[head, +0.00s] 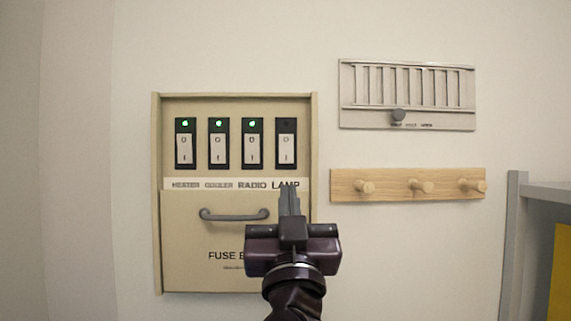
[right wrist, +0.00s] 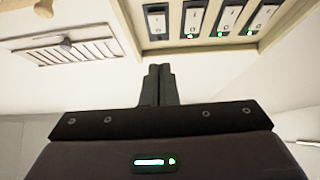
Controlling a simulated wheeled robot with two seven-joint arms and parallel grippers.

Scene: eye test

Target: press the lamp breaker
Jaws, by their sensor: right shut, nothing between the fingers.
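The lamp breaker (head: 287,146) is a white rocker on a black plate, rightmost of the row in the fuse box (head: 185,240). Its indicator is dark. The LAMP label is below it, its lower edge partly covered by my gripper. In the right wrist view the lamp breaker (right wrist: 156,22) is the leftmost one, also unlit. My right gripper (head: 290,200) is shut and empty, its fingertips below the lamp breaker in the picture; they also show in the right wrist view (right wrist: 159,72), apart from the breaker. My left gripper is not in view.
The heater (head: 185,148), cooler (head: 219,148) and radio (head: 253,148) breakers have green lights. A grey handle (head: 234,215) sticks out from the fuse box cover. A vent with a knob (head: 398,115), a peg rail (head: 390,185) and a grey shelf (head: 515,240) are on the right.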

